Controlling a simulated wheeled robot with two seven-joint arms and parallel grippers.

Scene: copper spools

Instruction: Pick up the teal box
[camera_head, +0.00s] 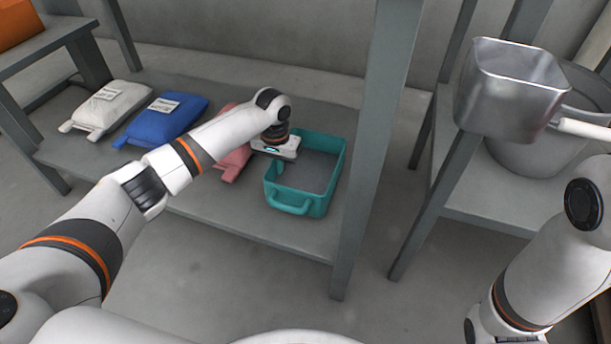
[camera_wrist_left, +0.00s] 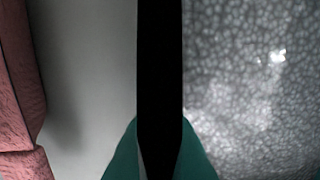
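The teal box (camera_head: 308,204) stands on the grey shelf, open at the top, with a loop handle at its front. Its inside looks grey. My left gripper (camera_head: 274,156) is at the box's left wall, near the far left corner; its fingers are hidden in the head view. In the left wrist view, teal wall (camera_wrist_left: 122,160) shows at the bottom on both sides of a black vertical band. Speckled grey fills the right side there. Finger spacing and contact cannot be made out. My right arm shows at the lower right of the head view, but its gripper does not.
A pink bag (camera_head: 236,160) lies just left of the box, partly behind my left arm. Blue (camera_head: 168,117) and white (camera_head: 106,110) bags lie farther left. A shelf post (camera_head: 378,130) stands close to the box's right. A metal container (camera_head: 510,90) is at the upper right.

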